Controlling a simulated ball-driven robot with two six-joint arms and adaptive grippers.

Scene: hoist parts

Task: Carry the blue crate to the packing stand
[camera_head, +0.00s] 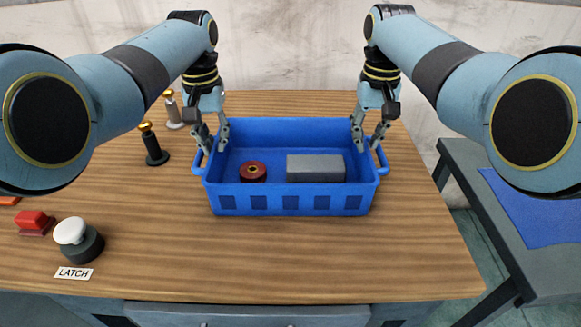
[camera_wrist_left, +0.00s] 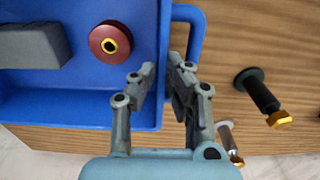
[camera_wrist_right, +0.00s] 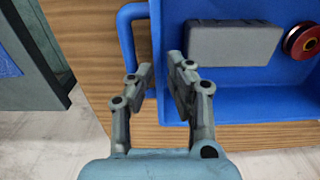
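The blue crate (camera_head: 290,203) stands upright on the wooden table, with a looped handle on its left and right sides. It holds a dark red spool (camera_head: 252,172) and a grey block (camera_head: 315,168). My left gripper (camera_head: 209,140) is open, its fingers apart over the crate's left side wall beside the handle (camera_wrist_left: 193,25). My right gripper (camera_head: 368,138) is open in the same way over the right side wall beside the other handle (camera_wrist_right: 127,45). I cannot tell whether the fingertips touch the crate. The dark stand with a blue mat (camera_head: 545,215) is at the right.
A dark gold-topped peg (camera_head: 153,146) and a grey one (camera_head: 173,110) stand left of the crate. A white-topped knob (camera_head: 78,240), a LATCH label (camera_head: 74,273) and a red block (camera_head: 33,222) are at the front left. A floor gap separates table and stand.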

